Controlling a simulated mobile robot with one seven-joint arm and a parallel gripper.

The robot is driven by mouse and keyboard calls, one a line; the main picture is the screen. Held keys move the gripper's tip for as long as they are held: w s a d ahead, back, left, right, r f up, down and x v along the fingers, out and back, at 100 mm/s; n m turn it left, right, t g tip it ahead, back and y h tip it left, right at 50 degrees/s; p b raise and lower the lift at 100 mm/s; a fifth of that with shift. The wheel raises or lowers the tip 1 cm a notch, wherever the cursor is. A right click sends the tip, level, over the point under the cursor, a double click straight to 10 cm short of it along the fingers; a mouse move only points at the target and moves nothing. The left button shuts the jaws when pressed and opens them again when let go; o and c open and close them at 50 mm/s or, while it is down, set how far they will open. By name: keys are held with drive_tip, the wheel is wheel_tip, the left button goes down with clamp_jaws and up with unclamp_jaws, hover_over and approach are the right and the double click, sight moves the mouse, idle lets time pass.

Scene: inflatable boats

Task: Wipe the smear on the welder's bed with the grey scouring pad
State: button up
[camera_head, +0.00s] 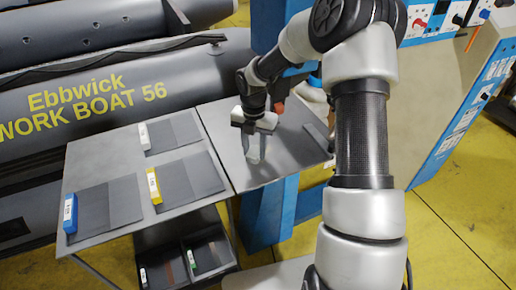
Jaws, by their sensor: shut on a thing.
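The welder's bed (219,128) is a flat dark grey plate on blue supports, right of the sample table. My gripper (253,155) points down over the middle of the bed, low and close to its surface. It is shut on the grey scouring pad, which is small and hard to tell from the pale fingers here. I cannot tell whether the pad touches the bed. No smear can be made out on the bed; my gripper and arm hide part of it.
A grey table (100,152) left of the bed holds dark sheets with white (145,136), yellow (154,186) and blue (71,212) blocks. Black bins (207,254) stand below. A grey inflatable boat (190,80) lies behind. A blue-and-white control cabinet (440,110) stands at right.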

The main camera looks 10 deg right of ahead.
sight(269, 150)
drive_tip(key=shift+w+a, duration=0.2)
drive_tip(key=shift+w, duration=0.25)
drive_tip(key=shift+w+d+r+p, duration=0.15)
drive_tip(key=shift+d+p, duration=0.25)
drive_tip(key=shift+d, duration=0.4)
drive_tip(key=shift+w+d+p, duration=0.15)
drive_tip(key=shift+d+p, duration=0.25)
drive_tip(key=shift+d, duration=0.4)
drive_tip(key=shift+w+d+p, duration=0.25)
drive_tip(key=shift+d+p, duration=0.15)
drive_tip(key=shift+d, duration=0.75)
drive_tip(key=shift+w+d+p, duration=0.2)
drive_tip(key=shift+d+p, duration=0.2)
drive_tip(key=shift+d, duration=0.75)
drive_tip(key=shift+s+a, duration=0.1)
drive_tip(key=shift+a, duration=0.8)
drive_tip(key=shift+s+a+f, duration=0.1)
drive_tip(key=shift+s+a, duration=0.15)
drive_tip(key=shift+a, duration=0.75)
drive_tip(key=shift+s+a+f, duration=0.1)
drive_tip(key=shift+s+a, duration=0.1)
drive_tip(key=shift+a, duration=0.8)
drive_tip(key=shift+s+a, duration=0.25)
drive_tip(key=shift+a, duration=0.75)
